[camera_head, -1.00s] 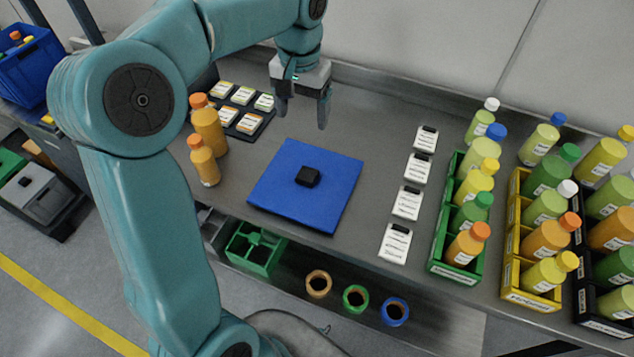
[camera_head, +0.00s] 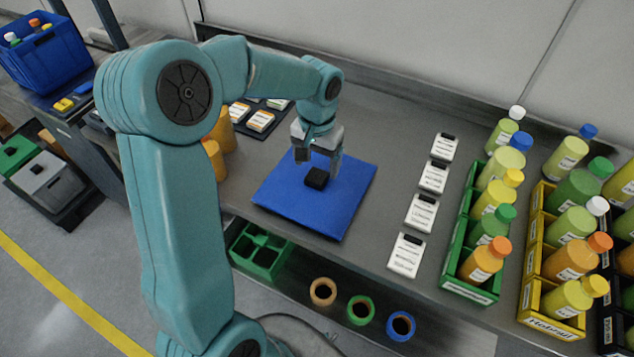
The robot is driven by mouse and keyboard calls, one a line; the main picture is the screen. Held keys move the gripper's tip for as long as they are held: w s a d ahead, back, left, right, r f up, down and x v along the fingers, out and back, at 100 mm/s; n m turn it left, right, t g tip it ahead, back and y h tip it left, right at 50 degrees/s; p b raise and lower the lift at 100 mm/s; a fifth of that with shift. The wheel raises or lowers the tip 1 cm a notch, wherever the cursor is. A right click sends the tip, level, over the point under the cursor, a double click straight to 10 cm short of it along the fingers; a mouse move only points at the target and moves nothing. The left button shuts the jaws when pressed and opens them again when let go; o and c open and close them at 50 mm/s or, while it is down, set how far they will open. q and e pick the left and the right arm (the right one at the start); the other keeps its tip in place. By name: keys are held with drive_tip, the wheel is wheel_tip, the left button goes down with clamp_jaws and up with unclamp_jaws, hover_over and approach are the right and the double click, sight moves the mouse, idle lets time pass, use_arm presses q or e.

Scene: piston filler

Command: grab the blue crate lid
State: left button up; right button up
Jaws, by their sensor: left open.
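The blue crate lid (camera_head: 291,204) is a flat square plate lying on the grey table, with a small black knob (camera_head: 317,178) at its middle. My left gripper (camera_head: 318,166) is over the far part of the lid, open, with its fingers just behind and above the knob. Whether the fingers touch anything is hard to tell from this angle. My right gripper is not in view.
Orange bottles (camera_head: 212,158) stand left of the lid, partly hidden by my left arm. White labelled cards (camera_head: 421,213) lie in a row to the right. A green crate (camera_head: 469,290) and a yellow crate (camera_head: 551,328) hold bottles further right. A blue crate (camera_head: 45,60) stands far left.

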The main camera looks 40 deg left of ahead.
sight(317, 175)
use_arm(q)
wheel_tip(317, 175, down, 4)
drive_tip(key=shift+w+a+f, duration=0.1)
drive_tip(key=c, duration=1.3)
